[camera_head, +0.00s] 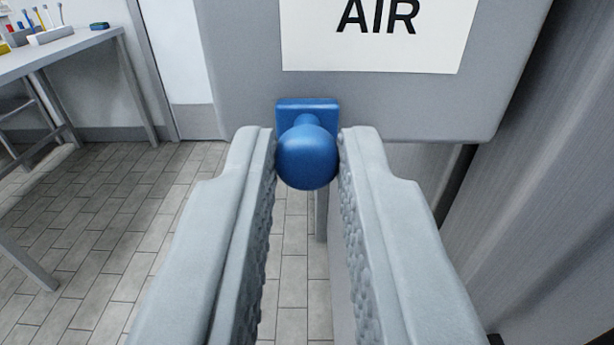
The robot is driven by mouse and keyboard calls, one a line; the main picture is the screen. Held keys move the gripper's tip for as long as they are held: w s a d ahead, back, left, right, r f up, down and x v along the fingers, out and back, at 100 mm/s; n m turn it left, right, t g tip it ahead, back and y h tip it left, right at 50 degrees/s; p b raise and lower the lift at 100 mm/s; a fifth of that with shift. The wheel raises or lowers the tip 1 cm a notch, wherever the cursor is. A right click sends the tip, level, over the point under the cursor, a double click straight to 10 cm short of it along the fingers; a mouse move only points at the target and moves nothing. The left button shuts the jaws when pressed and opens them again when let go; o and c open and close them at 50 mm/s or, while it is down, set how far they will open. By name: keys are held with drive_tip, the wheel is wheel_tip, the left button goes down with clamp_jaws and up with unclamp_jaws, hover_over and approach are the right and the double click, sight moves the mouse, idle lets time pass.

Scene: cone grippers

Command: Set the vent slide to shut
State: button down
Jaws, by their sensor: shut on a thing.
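A blue round knob (307,157) on a short stem stands out from a blue square plate (308,105) at the lower edge of a grey box (245,75). A white sign reading "AIR" (375,45) is on the box's front above the plate. My gripper (307,155) is shut on the blue knob, with one pale grey finger touching each side of it. Any slot, scale or position marks are not visible, so I cannot tell the slide's setting.
A grey table (70,42) with small items on it stands at the far left. Grey ribbed panels (545,180) rise close on the right. Tiled floor (110,230) lies open at the lower left. A white door (178,55) is behind.

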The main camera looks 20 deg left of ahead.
sight(477, 113)
drive_tip(key=shift+w+d, duration=0.35)
drive_tip(key=shift+d, duration=0.75)
drive_tip(key=shift+w+d, duration=0.35)
drive_tip(key=shift+d, duration=0.7)
drive_tip(key=shift+w+d, duration=0.35)
drive_tip(key=shift+d, duration=0.75)
drive_tip(key=c, duration=1.4)
unclamp_jaws()
drive_tip(key=shift+d, duration=0.15)
drive_tip(key=shift+o, duration=0.2)
drive_tip(key=v, duration=1.7)
drive_tip(key=shift+s, duration=0.15)
